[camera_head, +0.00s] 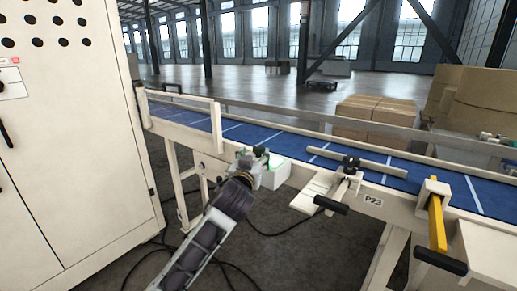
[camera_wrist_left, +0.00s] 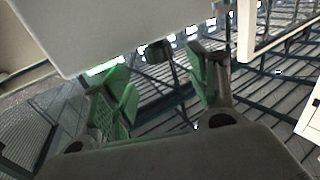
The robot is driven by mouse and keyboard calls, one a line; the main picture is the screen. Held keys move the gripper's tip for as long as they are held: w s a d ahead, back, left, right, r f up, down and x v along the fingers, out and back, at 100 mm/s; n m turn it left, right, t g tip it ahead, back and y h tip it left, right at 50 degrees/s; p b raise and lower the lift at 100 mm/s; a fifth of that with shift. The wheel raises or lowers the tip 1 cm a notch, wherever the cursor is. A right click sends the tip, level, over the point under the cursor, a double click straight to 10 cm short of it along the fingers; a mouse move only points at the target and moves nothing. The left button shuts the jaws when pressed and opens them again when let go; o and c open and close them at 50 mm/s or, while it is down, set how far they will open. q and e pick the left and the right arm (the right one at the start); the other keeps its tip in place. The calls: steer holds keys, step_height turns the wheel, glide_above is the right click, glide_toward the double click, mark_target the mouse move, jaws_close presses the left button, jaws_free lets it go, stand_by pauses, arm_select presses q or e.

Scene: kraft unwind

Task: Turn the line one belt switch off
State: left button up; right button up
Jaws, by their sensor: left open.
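The belt switch shows in the left wrist view as a small black knob (camera_wrist_left: 160,52) under the edge of a pale box (camera_wrist_left: 130,25), with a green glow beside it. In the head view the switch box (camera_head: 277,173) hangs at the near side of the blue belt (camera_head: 315,150), partly hidden by my left gripper. My left gripper (camera_head: 254,160) is at the box's left side. In the wrist view my left gripper (camera_wrist_left: 158,72) is open, its green-padded fingers on either side of the knob; I cannot tell whether they touch it. My right gripper is not in view.
A tall cream cabinet (camera_head: 70,140) stands at the left. A black-handled bracket (camera_head: 338,190) and a yellow bar (camera_head: 436,222) stick out from the conveyor at the right. Cartons (camera_head: 375,120) stand behind the belt. Dark cables lie on the floor.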

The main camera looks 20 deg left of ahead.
mark_target(257, 150)
arm_select(q)
steer(key=w, duration=0.3)
steer(key=shift+w+a, duration=0.15)
steer(key=shift+w, duration=0.1)
steer(key=shift+w+a, duration=0.15)
steer(key=shift+w, duration=1.9)
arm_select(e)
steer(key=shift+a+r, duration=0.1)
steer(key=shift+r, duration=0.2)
arm_select(q)
steer(key=c, duration=1.1)
steer(key=shift+o, duration=0.2)
